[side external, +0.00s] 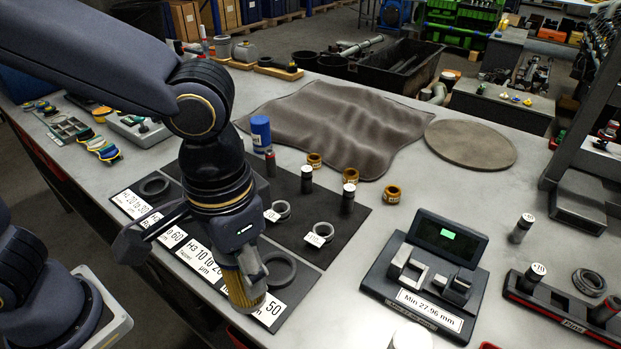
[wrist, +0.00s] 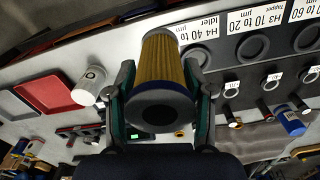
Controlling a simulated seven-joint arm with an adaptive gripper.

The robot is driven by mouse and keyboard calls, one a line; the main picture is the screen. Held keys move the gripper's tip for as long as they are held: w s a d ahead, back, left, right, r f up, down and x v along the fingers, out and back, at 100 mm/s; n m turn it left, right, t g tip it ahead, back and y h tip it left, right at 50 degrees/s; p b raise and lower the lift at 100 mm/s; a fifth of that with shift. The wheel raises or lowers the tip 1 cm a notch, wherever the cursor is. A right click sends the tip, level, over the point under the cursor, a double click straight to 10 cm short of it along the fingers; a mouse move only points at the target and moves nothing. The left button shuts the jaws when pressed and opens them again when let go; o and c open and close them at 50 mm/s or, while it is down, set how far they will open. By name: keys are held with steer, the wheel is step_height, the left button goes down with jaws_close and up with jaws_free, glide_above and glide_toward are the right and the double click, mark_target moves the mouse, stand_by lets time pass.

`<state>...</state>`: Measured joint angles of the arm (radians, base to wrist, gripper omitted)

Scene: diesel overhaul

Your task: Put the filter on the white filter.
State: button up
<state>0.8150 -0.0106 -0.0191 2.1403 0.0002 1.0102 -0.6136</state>
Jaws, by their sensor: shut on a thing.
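My gripper (side external: 246,272) is shut on a yellow pleated filter (side external: 240,293) with dark end caps, held above the front edge of the labelled dark board. In the wrist view the filter (wrist: 161,62) sits between both fingers of my gripper (wrist: 160,85), its dark ringed end facing the camera. The white filter (wrist: 90,86) shows in the wrist view as a white cylinder left of the held filter and apart from it. In the side view what appears to be its white top (side external: 412,337) shows at the bottom edge; the rest is cut off.
The dark board (side external: 335,235) holds rings and small cylinders, with a blue cylinder (side external: 261,132) behind. A gauge with a display (side external: 428,270) stands to the right. A red tray (wrist: 68,84) and a grey tray (wrist: 28,108) lie left in the wrist view. A crumpled cloth (side external: 340,125) covers the back.

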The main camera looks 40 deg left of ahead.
steer(key=d+r, duration=0.9)
steer(key=d, duration=0.2)
glide_above(414, 341)
steer(key=shift+f, duration=6.55)
steer(key=o, duration=1.2)
steer(key=shift+f, duration=0.15)
